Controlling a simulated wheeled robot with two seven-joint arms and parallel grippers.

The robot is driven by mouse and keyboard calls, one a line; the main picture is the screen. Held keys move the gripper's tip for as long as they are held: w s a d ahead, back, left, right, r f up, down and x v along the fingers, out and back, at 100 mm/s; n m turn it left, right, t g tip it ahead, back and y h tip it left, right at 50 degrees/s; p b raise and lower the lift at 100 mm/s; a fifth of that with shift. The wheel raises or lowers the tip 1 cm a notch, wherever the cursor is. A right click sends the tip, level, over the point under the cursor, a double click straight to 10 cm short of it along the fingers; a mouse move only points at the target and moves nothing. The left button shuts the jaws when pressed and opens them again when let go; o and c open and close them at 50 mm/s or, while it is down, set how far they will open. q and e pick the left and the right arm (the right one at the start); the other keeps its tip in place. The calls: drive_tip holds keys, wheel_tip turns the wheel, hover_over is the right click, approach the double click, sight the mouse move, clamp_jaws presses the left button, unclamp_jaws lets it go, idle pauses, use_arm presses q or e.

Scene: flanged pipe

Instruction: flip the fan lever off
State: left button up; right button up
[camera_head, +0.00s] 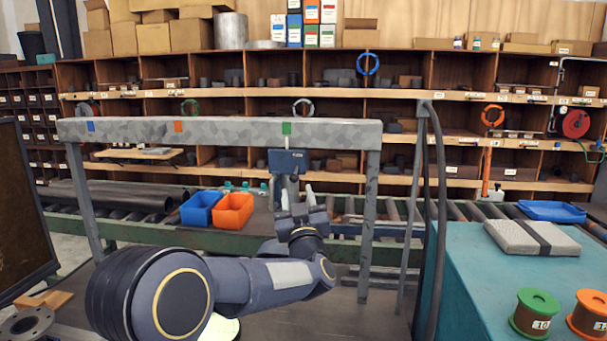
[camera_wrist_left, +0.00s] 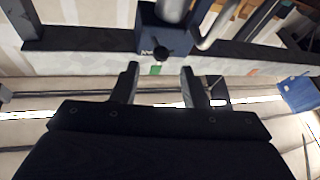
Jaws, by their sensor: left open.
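My left gripper (camera_head: 297,196) is below the box in the head view, fingers pointing up. In the left wrist view its two fingers (camera_wrist_left: 161,78) are spread and empty, apart from the box, with the knob-like part ahead between them. My right gripper is not in view.
The beam's legs (camera_head: 368,225) stand on either side. Blue (camera_head: 200,208) and orange (camera_head: 233,211) bins sit behind the arm on the left. A teal table (camera_head: 470,270) with a grey slab (camera_head: 530,237) and spools (camera_head: 537,313) is at right. Shelves fill the back.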

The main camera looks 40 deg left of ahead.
sight(295, 180)
use_arm(q)
drive_tip(key=p+x, duration=0.2)
drive_tip(key=x, duration=0.3)
drive_tip(key=shift+w+a+r, duration=0.35)
drive_tip(key=shift+w+a, duration=0.25)
drive_tip(key=shift+a, duration=0.05)
drive_tip(key=c, duration=0.9)
drive_tip(key=f+b, duration=0.1)
drive_tip(key=b, duration=0.3)
drive_tip(key=shift+y, duration=0.4)
clamp_jaws()
drive_tip(key=shift+n+t+b, duration=0.3)
drive_tip(key=shift+b, duration=0.05)
drive_tip(key=shift+r, duration=0.25)
drive_tip(key=o, duration=0.9)
unclamp_jaws()
